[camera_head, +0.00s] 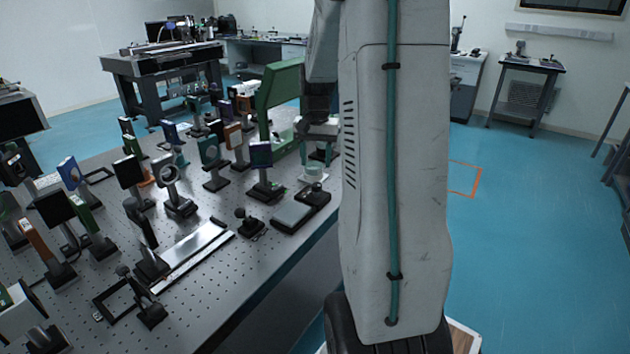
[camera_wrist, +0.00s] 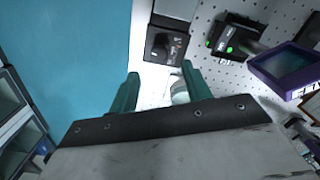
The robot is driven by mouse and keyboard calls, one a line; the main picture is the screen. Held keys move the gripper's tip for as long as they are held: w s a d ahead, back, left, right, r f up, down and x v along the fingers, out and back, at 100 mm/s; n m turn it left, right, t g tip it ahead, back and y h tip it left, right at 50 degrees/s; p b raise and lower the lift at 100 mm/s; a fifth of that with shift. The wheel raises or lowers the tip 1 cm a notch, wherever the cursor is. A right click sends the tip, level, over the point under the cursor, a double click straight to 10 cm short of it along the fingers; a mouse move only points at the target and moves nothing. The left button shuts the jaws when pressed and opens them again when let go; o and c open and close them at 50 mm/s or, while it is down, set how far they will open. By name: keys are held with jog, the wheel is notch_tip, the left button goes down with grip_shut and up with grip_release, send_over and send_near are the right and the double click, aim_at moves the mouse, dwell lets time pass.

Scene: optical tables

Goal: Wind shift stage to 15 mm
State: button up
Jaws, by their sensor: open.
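A low unit with a flat grey plate (camera_head: 293,215) and a black end block (camera_head: 315,195) carrying a round knob sits at the table's right edge; it looks like the shift stage, but I see no label. In the wrist view its black end block (camera_wrist: 166,43) and knob lie just ahead of my gripper (camera_wrist: 160,73). The two green fingers are apart, with the knob beyond their tips and not between them. No scale reading is legible. In the head view my arm hides part of the gripper.
A pale cylinder (camera_wrist: 180,92) stands beside the right finger; it also shows in the head view (camera_head: 313,172). A black device (camera_wrist: 233,38) and a purple-framed optic (camera_wrist: 285,68) are to the right. Many mounted optics crowd the perforated table (camera_head: 215,290). Blue floor (camera_wrist: 75,45) lies open at left.

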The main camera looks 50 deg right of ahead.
aim_at(317, 184)
jog(key=shift+d+f, duration=0.2)
jog(key=shift+d, duration=0.05)
notch_tip(317, 184, down, 8)
jog(key=shift+r, duration=0.25)
jog(key=c, duration=1)
